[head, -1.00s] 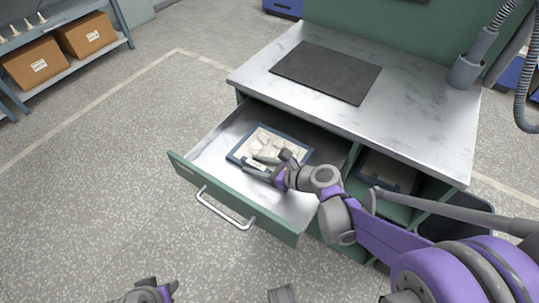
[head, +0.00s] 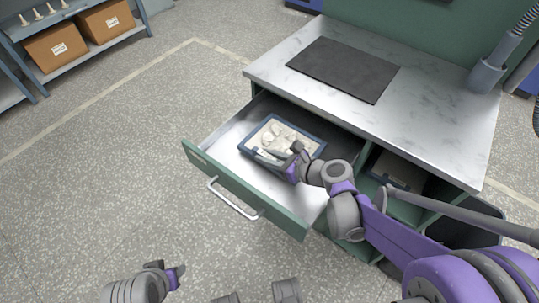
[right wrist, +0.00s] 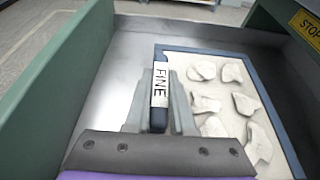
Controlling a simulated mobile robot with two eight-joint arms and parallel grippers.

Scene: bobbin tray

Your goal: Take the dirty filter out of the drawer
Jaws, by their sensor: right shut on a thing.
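The dirty filter (head: 283,138), a blue-framed panel with pale, lumpy patches, is inside the open drawer (head: 215,183). In the right wrist view the filter (right wrist: 235,103) shows a white label reading FINE on its near edge. My right gripper (head: 266,158) is shut on that labelled edge, with its fingers (right wrist: 160,108) on either side of it. I cannot tell whether the filter touches the drawer floor. My left gripper (head: 177,274) is low at the left, over the floor and away from the drawer; its jaws are too small to judge.
A dark mat (head: 342,69) lies on the otherwise clear worktop (head: 440,115). An open compartment right of the drawer holds another framed panel (head: 398,172). A hose fixture (head: 488,74) stands at the back right. Shelving with cardboard boxes (head: 58,49) is far left.

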